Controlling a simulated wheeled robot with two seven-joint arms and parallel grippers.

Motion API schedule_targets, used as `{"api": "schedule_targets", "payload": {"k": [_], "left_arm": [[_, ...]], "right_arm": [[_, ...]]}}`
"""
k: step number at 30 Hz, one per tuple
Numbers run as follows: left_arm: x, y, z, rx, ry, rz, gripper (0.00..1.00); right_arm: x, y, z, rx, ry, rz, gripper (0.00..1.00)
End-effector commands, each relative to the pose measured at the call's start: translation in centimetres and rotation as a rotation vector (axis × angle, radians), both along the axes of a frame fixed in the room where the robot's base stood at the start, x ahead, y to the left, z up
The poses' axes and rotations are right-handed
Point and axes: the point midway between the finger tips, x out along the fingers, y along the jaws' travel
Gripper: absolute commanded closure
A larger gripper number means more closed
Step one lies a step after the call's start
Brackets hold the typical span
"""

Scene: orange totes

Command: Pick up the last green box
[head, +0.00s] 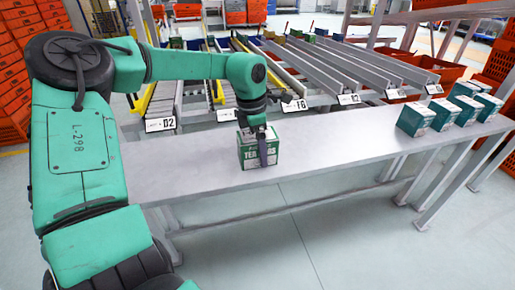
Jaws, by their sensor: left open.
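A green and white tea box (247,157) stands upright on the grey table, near the middle of the view. My left gripper (265,150) points down over this box, with one dark finger in front of its printed face. The gripper is open; the other finger is hidden, so I cannot tell whether either finger touches the box. Several similar green boxes (415,119) stand grouped at the right end of the table, away from the gripper. My right gripper is not in view.
The grey metal table (340,135) is clear between the single box and the right-hand group. Sloped roller lanes with white labels (293,105) lie behind it. Orange totes (400,119) stand beyond the table, and stacked ones (12,70) at far left.

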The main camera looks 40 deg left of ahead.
Motion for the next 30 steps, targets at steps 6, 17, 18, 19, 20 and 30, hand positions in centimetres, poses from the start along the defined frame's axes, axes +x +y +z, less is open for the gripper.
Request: {"api": "schedule_targets", "payload": {"k": [6,17,18,19,20,30], "left_arm": [[0.0,0.0,-0.04,0.0,0.0,0.0,0.0],[0.0,0.0,-0.5,0.0,0.0,0.0,0.0],[0.0,0.0,-0.53,0.0,0.0,0.0,0.0],[0.0,0.0,-0.54,0.0,0.0,0.0,0.0],[0.0,0.0,-0.53,0.0,0.0,0.0,0.0],[0.0,0.0,-0.5,0.0,0.0,0.0,0.57]], "right_arm": [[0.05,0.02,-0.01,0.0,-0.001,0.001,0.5],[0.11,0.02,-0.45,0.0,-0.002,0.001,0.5],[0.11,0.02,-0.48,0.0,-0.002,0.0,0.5],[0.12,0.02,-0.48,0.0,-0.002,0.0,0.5],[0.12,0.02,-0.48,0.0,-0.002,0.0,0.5],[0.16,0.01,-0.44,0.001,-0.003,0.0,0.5]]}}
